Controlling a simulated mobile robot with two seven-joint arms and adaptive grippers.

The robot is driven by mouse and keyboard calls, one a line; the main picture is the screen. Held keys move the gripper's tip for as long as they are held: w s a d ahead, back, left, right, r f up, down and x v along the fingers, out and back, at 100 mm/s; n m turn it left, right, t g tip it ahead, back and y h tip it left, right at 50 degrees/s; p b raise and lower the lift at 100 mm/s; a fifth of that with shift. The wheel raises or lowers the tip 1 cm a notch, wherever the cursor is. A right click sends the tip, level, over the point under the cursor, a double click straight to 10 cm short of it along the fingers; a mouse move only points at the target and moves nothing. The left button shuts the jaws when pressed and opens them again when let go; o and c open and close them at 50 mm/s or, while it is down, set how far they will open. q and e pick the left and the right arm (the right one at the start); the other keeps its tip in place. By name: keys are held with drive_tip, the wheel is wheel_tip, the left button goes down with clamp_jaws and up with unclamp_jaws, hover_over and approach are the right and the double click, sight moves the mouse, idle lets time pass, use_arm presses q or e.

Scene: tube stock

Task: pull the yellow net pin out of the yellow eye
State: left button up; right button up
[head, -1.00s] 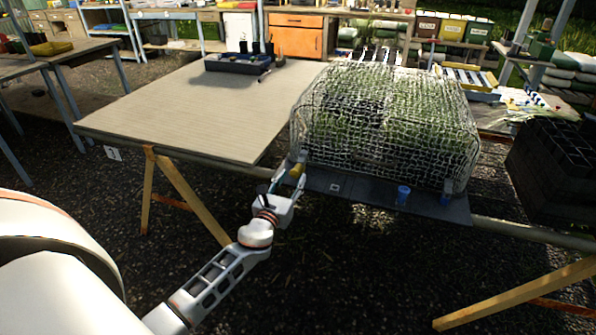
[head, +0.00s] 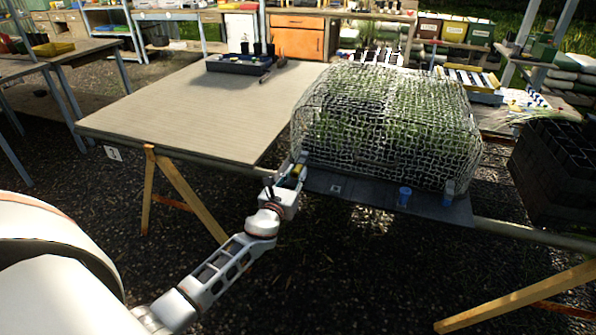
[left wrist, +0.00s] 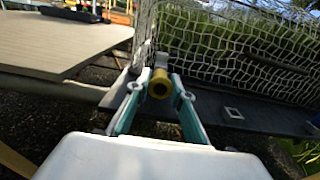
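The yellow net pin (left wrist: 160,84) shows in the left wrist view as a short yellow cylinder with a dark round end. It is between the two teal-sided fingers of my left gripper (left wrist: 162,86), which touch it on both sides. In the head view the left gripper (head: 298,169) is at the near left corner of the netted bed, with a bit of yellow between its fingers. The yellow eye cannot be told apart from the pin, so I cannot tell how deep the pin sits. The net (head: 390,125) is draped over green plants. My right gripper is not in view.
A dark crate (head: 550,175) stands at the right.

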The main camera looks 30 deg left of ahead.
use_arm(q)
drive_tip(key=shift+s, duration=0.15)
drive_tip(key=shift+p+v, duration=0.35)
drive_tip(key=shift+v, duration=0.95)
drive_tip(key=v, duration=0.6)
drive_tip(key=shift+s+p, duration=0.3)
drive_tip(key=shift+p, duration=0.15)
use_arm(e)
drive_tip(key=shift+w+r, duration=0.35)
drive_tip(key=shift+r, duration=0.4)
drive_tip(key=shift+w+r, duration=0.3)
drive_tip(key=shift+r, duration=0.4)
